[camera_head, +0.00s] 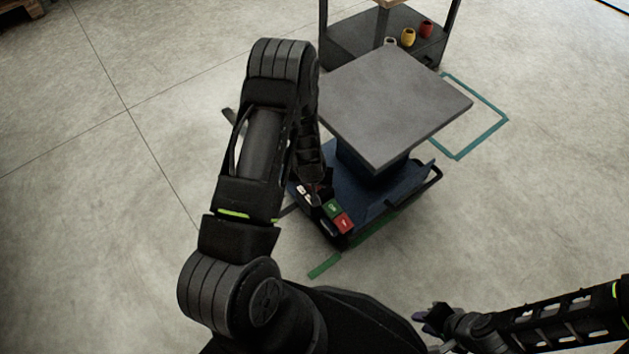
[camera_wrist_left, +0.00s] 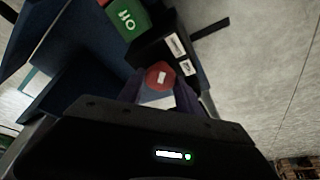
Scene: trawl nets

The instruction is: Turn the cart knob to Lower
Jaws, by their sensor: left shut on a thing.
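The cart (camera_head: 395,105) has a flat grey top on a dark blue base. Its control panel at the near corner carries a green block (camera_head: 332,209), a red block (camera_head: 344,223) and small white labels. The left wrist view shows the green block (camera_wrist_left: 126,20), two white labels (camera_wrist_left: 178,50) on black and a red knob (camera_wrist_left: 160,74). My left gripper (camera_wrist_left: 160,92) is shut on the knob, with a finger at each side. The label wording and the knob's setting are too small to read. My right gripper (camera_head: 430,322) is low at the right, away from the cart; its jaw opening is unclear.
A dark shelf cart (camera_head: 360,40) stands behind with red, yellow and pale cups. Teal tape (camera_head: 482,137) and green tape (camera_head: 325,265) mark the floor. A wooden pallet (camera_head: 22,8) is at the far left. The concrete floor left and right is clear.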

